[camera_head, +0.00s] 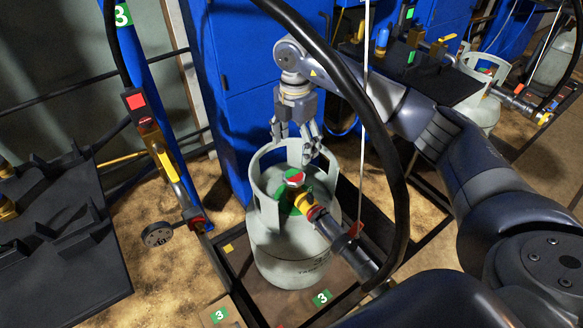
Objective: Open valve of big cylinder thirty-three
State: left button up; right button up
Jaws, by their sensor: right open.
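A big pale grey-green gas cylinder (285,240) stands upright in the middle on a low platform, inside a dark frame. Its valve (293,179) has a red and green top and sits inside the collar. A yellow and red fitting (314,206) with a grey connector is joined at the valve's side. My right gripper (296,146) is open and empty, pointing down by the collar's back rim. It appears apart from the valve. Whether its fingers touch the collar is unclear. My left gripper is not in view.
A thick black hose (399,200) arcs past the cylinder's right side. Green signs marked 3 (321,297) are at the platform's front. A blue cabinet (250,90) stands behind. Another cylinder (484,100) is at the upper right. A black rack (60,240) is at left.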

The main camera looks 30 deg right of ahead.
aim_at(294, 175)
notch_tip(294, 175, down, 8)
jog(key=shift+r+b, duration=0.15)
jog(key=shift+b, duration=0.65)
notch_tip(294, 175, down, 2)
jog(key=shift+f, duration=0.45)
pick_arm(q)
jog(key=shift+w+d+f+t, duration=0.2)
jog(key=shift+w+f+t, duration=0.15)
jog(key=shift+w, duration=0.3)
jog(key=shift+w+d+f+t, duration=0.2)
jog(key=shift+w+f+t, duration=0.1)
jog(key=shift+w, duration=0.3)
pick_arm(e)
jog(key=c, duration=1)
